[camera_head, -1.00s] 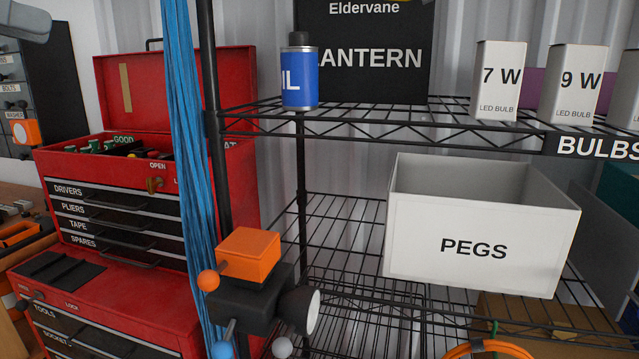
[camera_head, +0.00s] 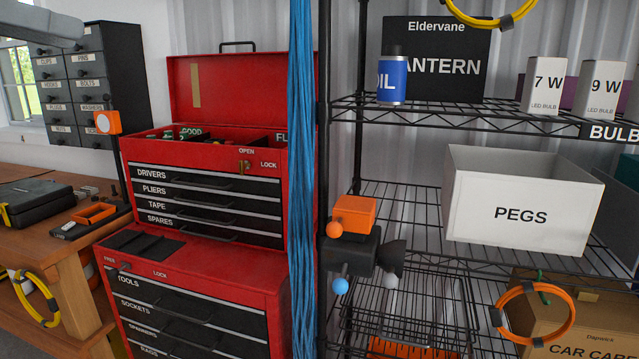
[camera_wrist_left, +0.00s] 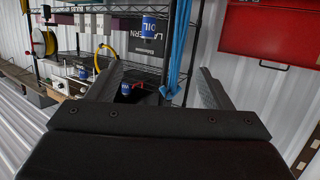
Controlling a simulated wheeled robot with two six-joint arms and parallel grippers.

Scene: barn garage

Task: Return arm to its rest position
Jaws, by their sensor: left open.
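A grey part of my left arm (camera_head: 38,30) comes in at the top left corner of the head view, raised in front of the window and the small-drawer cabinet. In the left wrist view my left gripper (camera_wrist_left: 158,92) has its two dark fingers spread wide, with nothing held between them. The blue oil can (camera_wrist_left: 148,25) and the shelf rack show well beyond the fingers. My right gripper is in neither view.
A red tool chest (camera_head: 210,210) stands beside the wire shelf rack (camera_head: 325,130), with blue cords (camera_head: 302,180) hanging between. The rack holds a white PEGS box (camera_head: 520,215) and an oil can (camera_head: 392,80). A wooden bench (camera_head: 50,250) is at left.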

